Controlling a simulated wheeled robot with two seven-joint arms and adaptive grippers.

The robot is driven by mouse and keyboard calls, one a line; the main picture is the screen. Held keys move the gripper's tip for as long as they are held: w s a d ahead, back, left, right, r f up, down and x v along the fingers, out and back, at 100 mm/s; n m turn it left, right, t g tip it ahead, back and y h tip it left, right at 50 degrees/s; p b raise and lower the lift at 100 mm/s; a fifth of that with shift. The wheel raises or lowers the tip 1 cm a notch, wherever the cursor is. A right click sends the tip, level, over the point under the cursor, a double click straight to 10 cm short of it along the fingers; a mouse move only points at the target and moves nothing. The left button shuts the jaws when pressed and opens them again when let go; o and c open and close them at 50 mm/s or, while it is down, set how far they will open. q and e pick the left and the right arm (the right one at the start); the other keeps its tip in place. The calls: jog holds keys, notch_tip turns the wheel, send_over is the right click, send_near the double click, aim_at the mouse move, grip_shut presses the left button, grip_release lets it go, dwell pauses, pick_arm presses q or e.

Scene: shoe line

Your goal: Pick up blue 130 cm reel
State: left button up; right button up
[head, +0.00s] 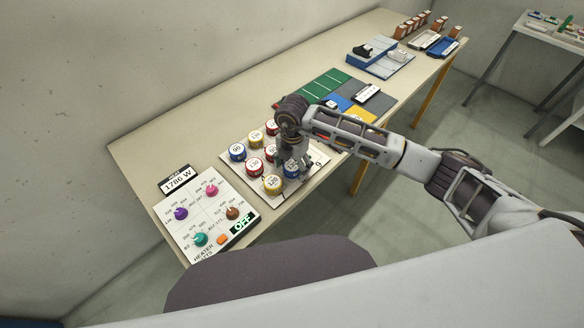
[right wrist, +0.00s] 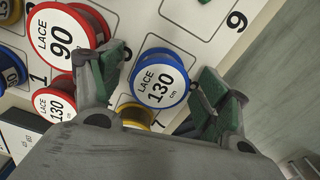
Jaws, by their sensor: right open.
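The blue 130 cm lace reel (right wrist: 160,82) lies label up between the open fingers of my right gripper (right wrist: 165,95) in the right wrist view. The fingers stand apart with green pads, and I cannot tell whether they touch the reel. In the head view the blue reel (head: 291,171) shows just below my right gripper (head: 297,165), partly hidden by it, near the right edge of the reel board. My left gripper is not in view.
Other reels stand close by: a red 90 reel (right wrist: 65,38), a red 130 reel (right wrist: 54,104) and a yellow reel (head: 272,184). The numbered white board (head: 315,159) carries them. A heater panel (head: 210,212) lies left of it, coloured mats (head: 328,84) beyond.

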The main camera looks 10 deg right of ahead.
aim_at(292, 165)
dwell(0.3)
jog(key=c, duration=1.1)
jog(key=shift+r+b, duration=0.4)
jog(key=shift+r, duration=4.65)
